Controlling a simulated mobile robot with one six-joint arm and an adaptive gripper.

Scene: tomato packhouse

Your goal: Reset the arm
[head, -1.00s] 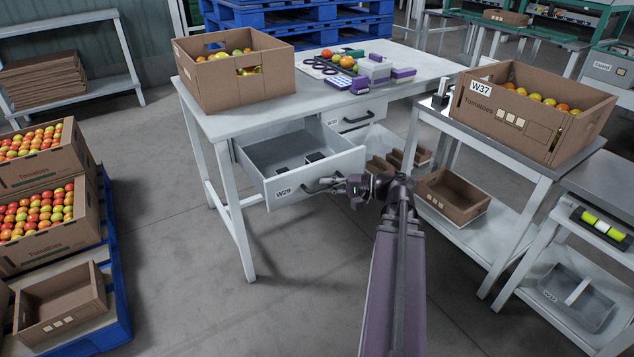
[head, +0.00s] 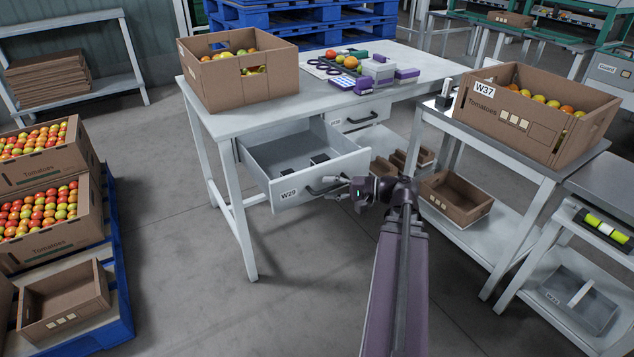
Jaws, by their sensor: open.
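My arm reaches up from the bottom of the head view. My gripper (head: 343,189) is open at the front of the pulled-out drawer (head: 289,193) marked W29. Its fingers are close to the dark drawer handle (head: 322,188); I cannot tell whether they touch it. The drawer is open, with a few small dark items (head: 310,163) inside. A second drawer (head: 357,116) beside it is shut.
The white table (head: 232,121) carries a tomato box (head: 237,83) and several small purple and white items. Box W37 (head: 508,112) stands on the right bench. Stacked tomato boxes (head: 47,239) stand at left. The floor (head: 190,270) between is clear.

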